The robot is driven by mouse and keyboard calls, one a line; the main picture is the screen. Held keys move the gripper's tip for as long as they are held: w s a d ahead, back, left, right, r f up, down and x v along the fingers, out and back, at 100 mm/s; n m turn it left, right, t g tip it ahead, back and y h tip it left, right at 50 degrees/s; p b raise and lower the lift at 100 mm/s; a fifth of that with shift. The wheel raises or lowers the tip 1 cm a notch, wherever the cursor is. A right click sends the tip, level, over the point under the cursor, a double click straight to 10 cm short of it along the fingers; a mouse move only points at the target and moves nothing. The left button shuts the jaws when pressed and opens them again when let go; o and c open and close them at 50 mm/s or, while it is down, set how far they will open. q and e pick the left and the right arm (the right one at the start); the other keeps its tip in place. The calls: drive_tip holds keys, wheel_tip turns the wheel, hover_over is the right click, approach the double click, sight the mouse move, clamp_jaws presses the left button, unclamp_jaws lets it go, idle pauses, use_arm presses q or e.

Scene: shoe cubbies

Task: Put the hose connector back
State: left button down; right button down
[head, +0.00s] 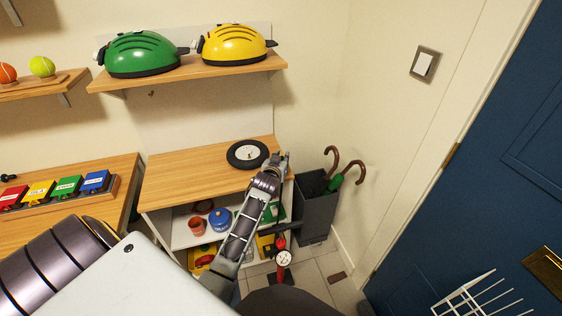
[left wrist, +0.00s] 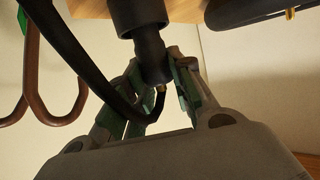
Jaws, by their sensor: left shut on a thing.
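My left gripper (head: 281,160) is at the right front corner of the wooden bench top, beside the black wheel (head: 236,158). In the left wrist view my left gripper (left wrist: 160,85) is shut on the hose connector (left wrist: 151,52), a black cylinder with a wider collar above. A black hose (left wrist: 75,52) curves down from the upper left and bends up between the fingers. A dark rounded rim with a small brass piece shows at the top right. The head view is too small to show the connector. A floor pump with a round gauge (head: 284,258) stands below the gripper. My right gripper is out of view.
A dark umbrella stand (head: 312,212) with curved brown handles is right of the bench. A blue door (head: 470,170) is at the right.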

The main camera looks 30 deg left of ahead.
use_arm(q)
drive_tip(key=shift+f, duration=0.9)
drive_tip(key=c, duration=1.3)
unclamp_jaws()
drive_tip(key=shift+o, duration=0.3)
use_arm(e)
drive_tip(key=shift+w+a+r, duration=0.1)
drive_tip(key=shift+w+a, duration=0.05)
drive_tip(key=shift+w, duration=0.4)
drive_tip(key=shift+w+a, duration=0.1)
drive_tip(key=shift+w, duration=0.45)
